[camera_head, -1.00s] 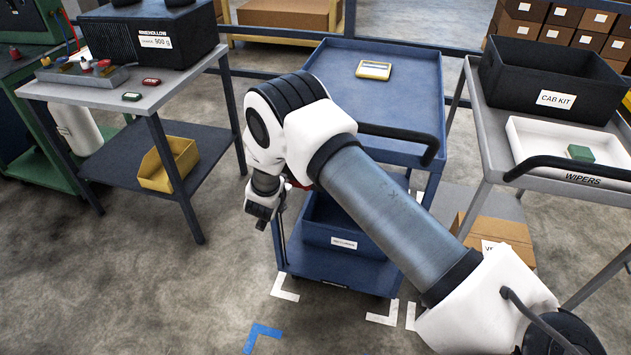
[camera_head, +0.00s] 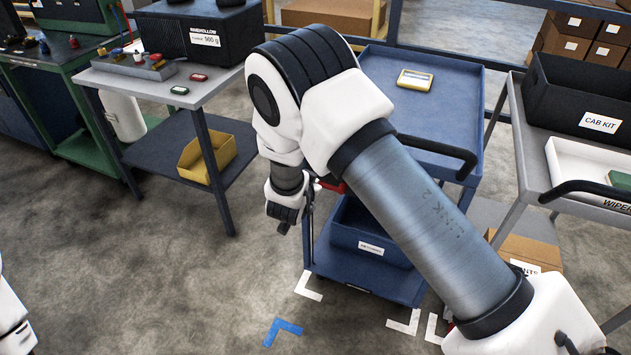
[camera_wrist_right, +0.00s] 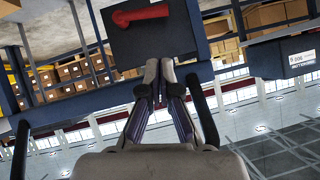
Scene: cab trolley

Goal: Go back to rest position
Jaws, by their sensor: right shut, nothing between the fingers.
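My right arm comes in from the right of the head view and reaches across the front of the blue trolley (camera_head: 440,100). Its wrist hangs down at the trolley's left front, with the right gripper (camera_head: 283,222) small and partly hidden at its end. In the right wrist view the right gripper's fingers (camera_wrist_right: 160,72) are together with nothing between them. A dark box-like part with a red handle (camera_wrist_right: 140,15) shows beyond the fingertips. A white piece of my left arm shows at the head view's lower left edge; the left gripper is out of view.
A yellow-rimmed device (camera_head: 415,79) lies on the trolley top; a blue bin (camera_head: 365,245) sits on its lower shelf. Left is a grey table (camera_head: 135,88) with a black box (camera_head: 185,35); a yellow bin (camera_head: 207,158) sits below. Right is a grey cart (camera_head: 525,150). Front-left floor is open.

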